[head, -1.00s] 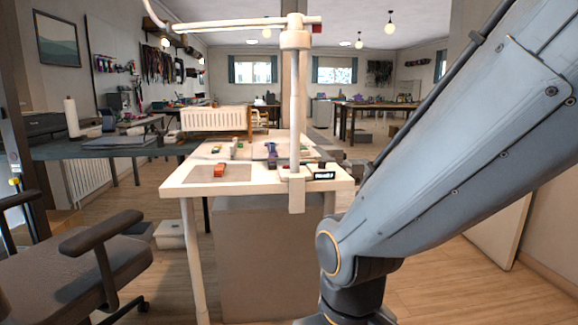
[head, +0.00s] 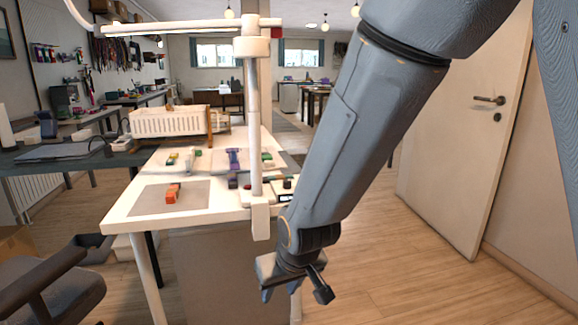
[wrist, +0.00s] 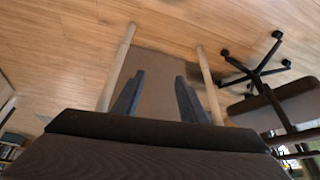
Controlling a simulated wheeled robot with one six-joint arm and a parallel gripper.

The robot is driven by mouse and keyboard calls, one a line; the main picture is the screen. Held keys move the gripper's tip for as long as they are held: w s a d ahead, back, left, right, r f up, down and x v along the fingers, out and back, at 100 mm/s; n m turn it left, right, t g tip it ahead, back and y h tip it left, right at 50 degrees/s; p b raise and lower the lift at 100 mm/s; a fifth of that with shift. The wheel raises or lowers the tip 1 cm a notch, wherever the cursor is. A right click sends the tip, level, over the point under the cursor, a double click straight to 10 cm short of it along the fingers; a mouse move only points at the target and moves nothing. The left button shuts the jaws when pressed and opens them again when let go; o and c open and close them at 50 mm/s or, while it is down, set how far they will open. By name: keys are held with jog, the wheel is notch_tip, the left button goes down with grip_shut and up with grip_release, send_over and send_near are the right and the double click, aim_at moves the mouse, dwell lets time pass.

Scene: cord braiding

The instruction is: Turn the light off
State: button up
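A white lamp post (head: 254,130) is clamped to the near right edge of the white table (head: 120,217). Its long lamp arm (head: 180,28) reaches left above the table, and its underside looks bright. A red piece (head: 277,33) is at the right end of that arm. A small dark box with a display (head: 286,197) sits at the table's right corner, partly hidden by my arm. My gripper (head: 296,296) is open and empty, below table height in front of the table's right side. Its two spread fingers also show in the wrist view (wrist: 160,98).
An orange block (head: 172,193) lies on a mat, with several coloured pieces behind it. An office chair (head: 55,285) stands at the lower left. A grey cabinet (head: 215,275) is under the table. The floor at right, towards a door (head: 465,130), is clear.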

jog(key=w+r+m+t+y+p, duration=0.1)
jog(key=w+r+t+p, duration=0.55)
jog(key=w, duration=0.65)
jog(key=t+y+p, duration=0.2)
jog(key=t+p, duration=0.1)
jog(key=p, duration=0.7)
send_near(289, 185)
jog(key=f, duration=0.1)
jog(key=w+a+f, duration=0.2)
jog(key=shift+w+a+f, duration=0.15)
jog(key=shift+a+f, duration=0.05)
jog(key=shift+f, duration=0.2)
jog(key=shift+w+a+r+t+y+p, duration=0.1)
jog(key=shift+w+a+r+t+p, duration=0.35)
jog(key=shift+w, duration=0.85)
jog(key=shift+w+a+r+t+y+p, duration=0.15)
jog(key=shift+w+t+p, duration=0.5)
jog(key=shift+w, duration=0.65)
jog(key=shift+w+a+r+t+y+p, duration=0.15)
jog(key=shift+w+a+t+p, duration=0.2)
jog(key=shift+w+p, duration=0.65)
jog(key=shift+w+b, duration=0.3)
grip_shut()
